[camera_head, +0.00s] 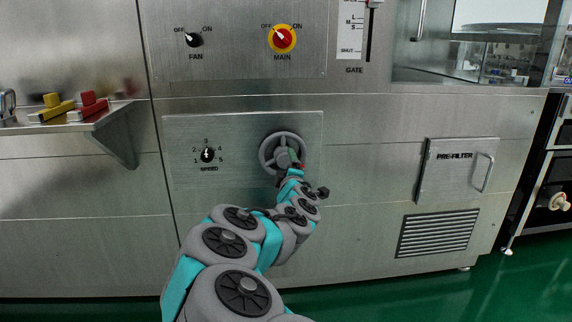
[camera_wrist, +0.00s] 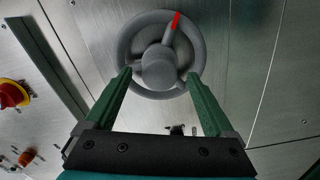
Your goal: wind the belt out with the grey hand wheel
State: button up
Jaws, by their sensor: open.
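The grey hand wheel (camera_head: 271,154) is set in a steel panel right of the speed dial. In the wrist view the hand wheel (camera_wrist: 128,44) shows its round hub, its spokes and a red mark (camera_wrist: 174,24) on one spoke, pointing up and slightly right. My gripper (camera_wrist: 162,82) is open, its two green fingers pointing at the wheel on either side of the hub. I cannot tell whether the fingertips touch the wheel. In the head view my gripper (camera_head: 296,163) covers the wheel's lower right. The belt is not in view.
The speed dial (camera_head: 207,155) is left of the wheel. The fan switch (camera_head: 194,40) and the red and yellow main switch (camera_head: 282,39) are above. A pre-filter door (camera_head: 450,178) with a handle is at the right. A shelf (camera_head: 112,112) juts out at the left.

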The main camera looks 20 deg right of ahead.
jog(key=shift+v, duration=2.25)
